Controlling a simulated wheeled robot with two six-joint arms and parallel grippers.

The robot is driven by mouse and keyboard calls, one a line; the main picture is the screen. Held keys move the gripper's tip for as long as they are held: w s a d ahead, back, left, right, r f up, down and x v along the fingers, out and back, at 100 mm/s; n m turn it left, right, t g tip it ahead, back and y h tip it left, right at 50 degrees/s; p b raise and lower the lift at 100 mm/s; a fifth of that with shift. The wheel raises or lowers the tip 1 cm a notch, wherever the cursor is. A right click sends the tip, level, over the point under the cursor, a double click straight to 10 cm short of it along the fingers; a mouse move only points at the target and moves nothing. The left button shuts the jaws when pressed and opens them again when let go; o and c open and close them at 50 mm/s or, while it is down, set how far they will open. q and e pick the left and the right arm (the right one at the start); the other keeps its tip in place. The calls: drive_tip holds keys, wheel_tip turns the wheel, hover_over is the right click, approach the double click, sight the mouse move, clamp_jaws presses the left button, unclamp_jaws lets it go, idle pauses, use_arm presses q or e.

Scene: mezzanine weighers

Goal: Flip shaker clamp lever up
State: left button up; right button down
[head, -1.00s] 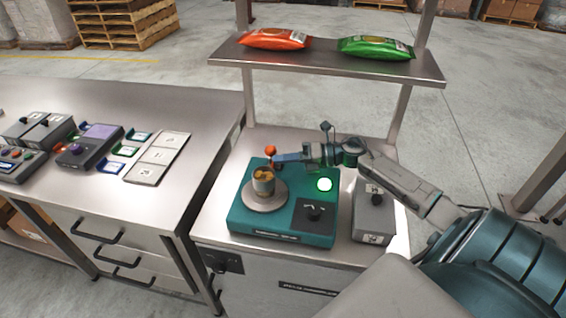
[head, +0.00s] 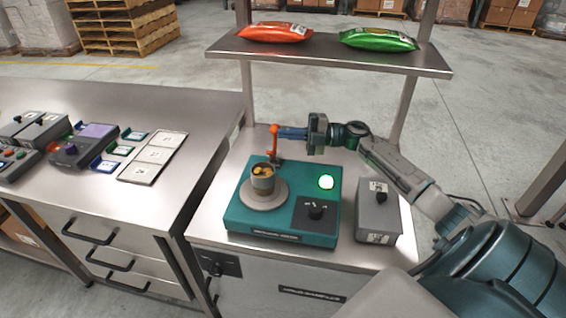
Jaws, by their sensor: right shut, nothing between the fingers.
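The teal shaker (head: 285,228) stands on the steel bench, with a round grey platform (head: 264,201) on its top. A grey cup (head: 263,185) with orange-brown contents stands on the platform. The orange clamp lever (head: 274,143) stands nearly upright at the shaker's back edge, behind the cup. My right gripper (head: 281,133) is shut and empty, coming from the right, its blue fingertips at the lever's upper end. I cannot tell whether they touch it. My left gripper is not in view.
A shelf (head: 330,57) above holds an orange bag (head: 275,33) and a green bag (head: 378,40). Another bench with small devices is at left.

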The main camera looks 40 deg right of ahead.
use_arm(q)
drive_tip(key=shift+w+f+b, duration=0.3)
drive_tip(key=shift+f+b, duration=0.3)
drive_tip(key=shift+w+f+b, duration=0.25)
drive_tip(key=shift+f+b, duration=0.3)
use_arm(e)
drive_tip(key=shift+w+d+f+m+t, duration=0.15)
drive_tip(key=shift+w+d+f+m, duration=0.05)
drive_tip(key=shift+w+d+m, duration=0.45)
drive_tip(key=shift+w+d+f+m+t, duration=0.25)
drive_tip(key=shift+d+m, duration=0.2)
drive_tip(key=shift+m, duration=0.3)
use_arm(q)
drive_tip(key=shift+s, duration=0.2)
use_arm(e)
drive_tip(key=shift+r, duration=0.1)
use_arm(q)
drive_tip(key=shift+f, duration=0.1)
use_arm(e)
drive_tip(key=shift+d, duration=0.1)
